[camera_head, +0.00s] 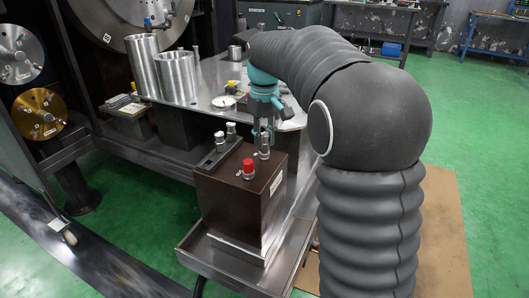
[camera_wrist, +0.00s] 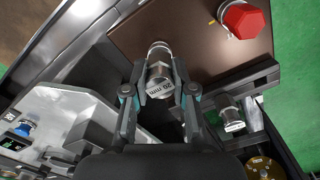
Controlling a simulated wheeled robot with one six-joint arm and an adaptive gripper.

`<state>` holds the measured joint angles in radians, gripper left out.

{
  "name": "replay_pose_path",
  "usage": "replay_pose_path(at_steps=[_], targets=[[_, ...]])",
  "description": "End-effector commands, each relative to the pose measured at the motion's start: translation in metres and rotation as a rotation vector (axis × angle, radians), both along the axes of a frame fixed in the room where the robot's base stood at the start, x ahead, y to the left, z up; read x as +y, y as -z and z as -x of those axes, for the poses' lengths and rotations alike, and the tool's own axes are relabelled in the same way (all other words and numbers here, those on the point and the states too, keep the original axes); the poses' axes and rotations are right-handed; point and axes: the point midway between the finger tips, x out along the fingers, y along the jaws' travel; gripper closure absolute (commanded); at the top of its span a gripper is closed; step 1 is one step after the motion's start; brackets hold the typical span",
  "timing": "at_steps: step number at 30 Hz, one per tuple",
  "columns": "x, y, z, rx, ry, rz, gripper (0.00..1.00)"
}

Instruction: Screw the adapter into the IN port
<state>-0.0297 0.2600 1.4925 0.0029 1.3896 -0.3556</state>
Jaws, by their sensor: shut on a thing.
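My gripper (camera_head: 263,128) is above the far right corner of the top of a dark brown hydraulic block (camera_head: 235,198). It is shut on a silver metal adapter (camera_head: 264,150), one finger on each side. The adapter looks upright in the head view, its lower end at the block's top. In the wrist view the adapter (camera_wrist: 160,82) shows its marked end, with lettering like "20 mm", between the fingertips (camera_wrist: 160,90). The adapter hides the port below it, so I cannot tell whether its thread is engaged. A red hex cap (camera_head: 248,167) sits on the block's top, apart from the adapter.
A narrow rack (camera_head: 215,153) beside the block holds other silver fittings (camera_wrist: 231,118). The block stands in a metal tray (camera_head: 208,252). Behind is a metal table with two large cylinders (camera_head: 177,76) and a dial gauge (camera_head: 223,102).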

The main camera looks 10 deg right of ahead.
Motion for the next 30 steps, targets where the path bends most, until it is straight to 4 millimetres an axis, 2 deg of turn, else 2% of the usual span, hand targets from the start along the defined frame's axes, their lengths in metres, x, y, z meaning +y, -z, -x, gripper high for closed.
replay_pose_path(at_steps=[23,26,30], targets=[[-0.0001,0.0017,0.0,0.0,0.004,0.0,1.0],[-0.0001,-0.0004,0.0,0.0,0.073,0.0,1.0],[0.0,-0.0013,0.0002,0.002,0.256,0.001,1.0]])
